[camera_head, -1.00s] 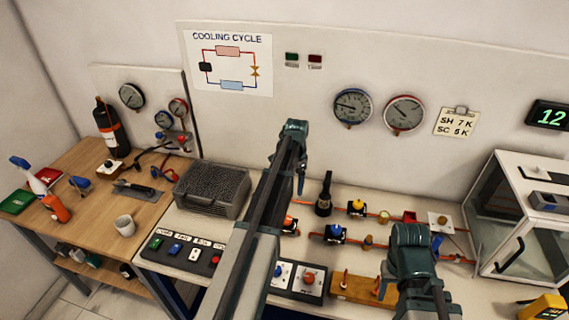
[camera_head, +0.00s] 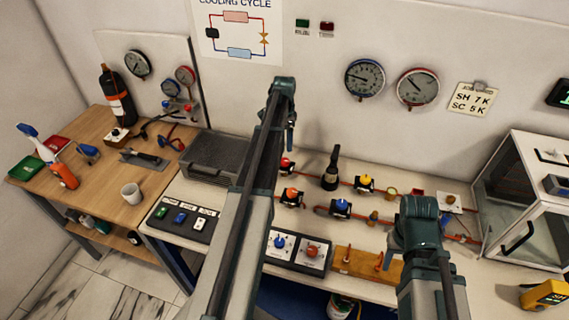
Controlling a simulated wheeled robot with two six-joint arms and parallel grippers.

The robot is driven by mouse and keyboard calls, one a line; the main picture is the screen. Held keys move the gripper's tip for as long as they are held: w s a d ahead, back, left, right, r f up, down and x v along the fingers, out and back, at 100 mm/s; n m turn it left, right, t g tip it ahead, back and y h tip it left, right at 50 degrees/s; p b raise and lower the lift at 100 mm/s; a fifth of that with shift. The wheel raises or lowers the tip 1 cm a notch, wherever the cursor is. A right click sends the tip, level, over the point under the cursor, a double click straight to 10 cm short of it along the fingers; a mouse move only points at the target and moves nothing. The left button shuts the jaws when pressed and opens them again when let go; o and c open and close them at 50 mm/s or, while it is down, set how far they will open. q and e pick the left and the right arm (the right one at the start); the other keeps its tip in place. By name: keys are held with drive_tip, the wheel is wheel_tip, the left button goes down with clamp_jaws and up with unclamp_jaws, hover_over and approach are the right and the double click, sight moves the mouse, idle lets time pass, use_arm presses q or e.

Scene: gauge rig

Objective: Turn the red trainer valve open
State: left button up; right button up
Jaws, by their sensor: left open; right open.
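A valve with a red knob (camera_head: 287,164) sits on the bench's copper piping, partly hidden by my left arm. Nearer is a valve with an orange knob (camera_head: 292,193). A blue-knobbed valve (camera_head: 341,207) and a yellow-knobbed valve (camera_head: 364,183) are to the right. My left gripper (camera_head: 291,138) hangs open and empty at the end of its arm, above and behind the red knob in the picture, apart from it. My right gripper (camera_head: 444,222) is open, mostly hidden by its wrist, over the right of the piping.
A black upright fitting (camera_head: 331,168) stands right of the red valve. A grey finned unit (camera_head: 206,158) is left. Front panels carry a blue dial (camera_head: 280,242) and a red dial (camera_head: 312,251). A glass-fronted cabinet (camera_head: 525,205) bounds the right. A yellow meter (camera_head: 545,295) lies at front right.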

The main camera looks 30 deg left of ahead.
sight(284, 160)
use_arm(q)
wheel_tip(284, 160, down, 10)
drive_tip(key=b, duration=0.9)
use_arm(e)
wheel_tip(284, 160, down, 10)
drive_tip(key=shift+r, duration=0.1)
use_arm(q)
clamp_jaws()
